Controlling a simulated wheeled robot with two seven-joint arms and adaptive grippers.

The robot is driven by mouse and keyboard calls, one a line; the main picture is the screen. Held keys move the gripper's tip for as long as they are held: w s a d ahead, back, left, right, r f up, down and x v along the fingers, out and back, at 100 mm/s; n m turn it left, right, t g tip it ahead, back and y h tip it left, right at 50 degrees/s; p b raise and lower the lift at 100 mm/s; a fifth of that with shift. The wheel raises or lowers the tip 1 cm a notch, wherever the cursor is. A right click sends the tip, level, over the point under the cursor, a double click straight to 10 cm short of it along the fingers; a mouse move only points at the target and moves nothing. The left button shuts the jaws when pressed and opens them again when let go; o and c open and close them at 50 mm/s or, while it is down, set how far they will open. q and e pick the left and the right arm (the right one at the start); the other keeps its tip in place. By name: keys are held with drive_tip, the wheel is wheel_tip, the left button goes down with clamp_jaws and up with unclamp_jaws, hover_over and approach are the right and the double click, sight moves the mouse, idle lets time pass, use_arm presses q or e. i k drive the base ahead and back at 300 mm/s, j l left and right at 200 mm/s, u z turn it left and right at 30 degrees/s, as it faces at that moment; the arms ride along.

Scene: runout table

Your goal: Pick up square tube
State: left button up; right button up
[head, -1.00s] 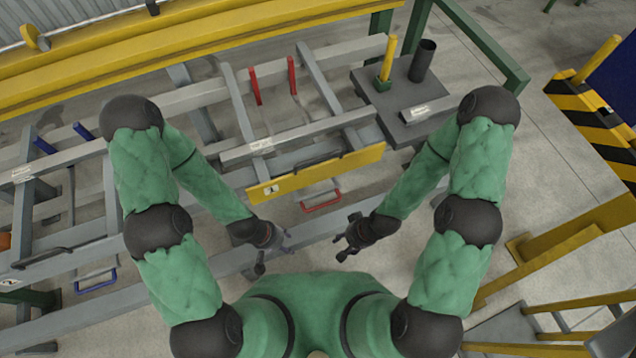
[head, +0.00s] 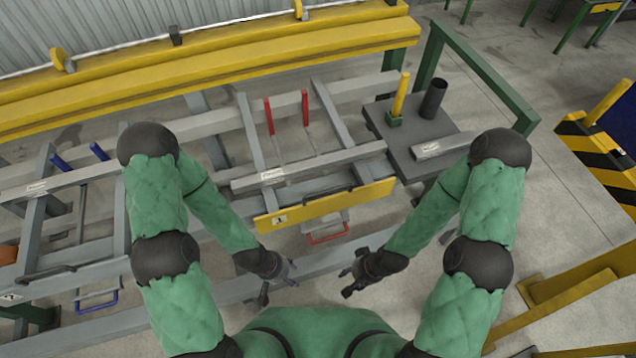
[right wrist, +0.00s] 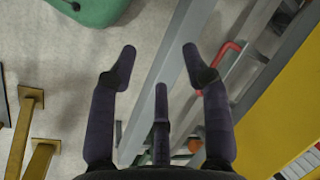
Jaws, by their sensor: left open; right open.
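A long grey square tube (head: 320,166) with a white label lies across the rack, behind a yellow plate marked 1. A shorter grey tube (head: 445,148), also labelled, lies on the grey side table. Another labelled grey bar (head: 75,180) lies on the rack at the left; I cannot tell which one is meant. My left gripper (head: 277,286) is open and empty, in front of and below the yellow plate. My right gripper (head: 350,282) is open and empty to its right. In the right wrist view its fingers (right wrist: 158,52) are spread over a grey beam and floor.
The yellow plate (head: 325,205) and a red handle (head: 328,236) are in front of the long tube. Red posts (head: 305,108) rise behind it. The side table (head: 405,150) bears a yellow post (head: 400,95) and a dark cylinder (head: 433,98). A striped barrier (head: 595,155) stands at right.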

sight(294, 170)
drive_tip(key=k+l+u, duration=0.15)
drive_tip(key=u, duration=0.2)
drive_tip(key=k+l+u, duration=0.15)
drive_tip(key=l+u, duration=0.15)
